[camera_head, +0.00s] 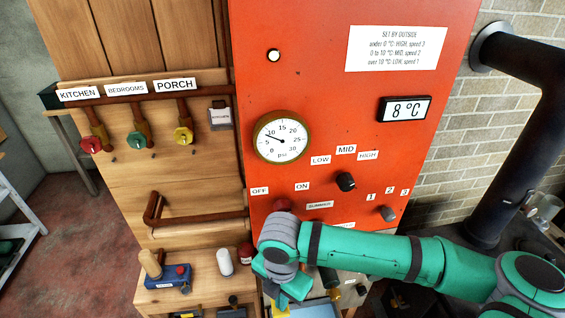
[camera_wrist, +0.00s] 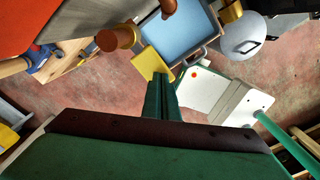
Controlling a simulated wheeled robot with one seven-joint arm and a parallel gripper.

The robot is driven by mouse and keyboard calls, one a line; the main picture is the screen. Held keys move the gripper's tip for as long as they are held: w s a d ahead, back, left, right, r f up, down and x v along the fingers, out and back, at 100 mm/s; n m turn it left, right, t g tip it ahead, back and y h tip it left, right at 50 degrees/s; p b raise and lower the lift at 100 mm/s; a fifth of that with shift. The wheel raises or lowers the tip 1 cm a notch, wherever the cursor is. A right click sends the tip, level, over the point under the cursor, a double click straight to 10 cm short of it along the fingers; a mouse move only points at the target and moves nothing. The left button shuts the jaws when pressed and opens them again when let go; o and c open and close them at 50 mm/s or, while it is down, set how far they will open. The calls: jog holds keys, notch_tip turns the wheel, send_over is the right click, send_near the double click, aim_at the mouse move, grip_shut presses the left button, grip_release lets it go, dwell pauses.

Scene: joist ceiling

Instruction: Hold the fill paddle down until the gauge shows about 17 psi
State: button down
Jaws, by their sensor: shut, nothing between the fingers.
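The round gauge (camera_head: 282,137) with a brass rim is on the orange panel in the head view. Its needle points to the left and slightly up, roughly between 5 and 10 psi. My gripper (camera_head: 284,296) is shut and empty, pointing down low in front of the panel. Its green fingers also show in the wrist view (camera_wrist: 161,98). A yellow piece (camera_wrist: 151,61) appears just beyond the fingertips; I cannot tell whether they touch. No part is clearly readable as the fill paddle, and my arm hides part of the lower panel.
A red knob (camera_head: 245,253) is just left of my gripper. A blue device with a wooden handle (camera_head: 168,276) stands on the wooden ledge. A blue tray (camera_wrist: 182,40) lies beyond the fingers. A dark pipe (camera_head: 510,150) stands at right.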

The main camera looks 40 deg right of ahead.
jog(key=shift+w+a+f, duration=0.1)
dwell(0.3)
jog(key=shift+f, duration=1)
dwell(6.6)
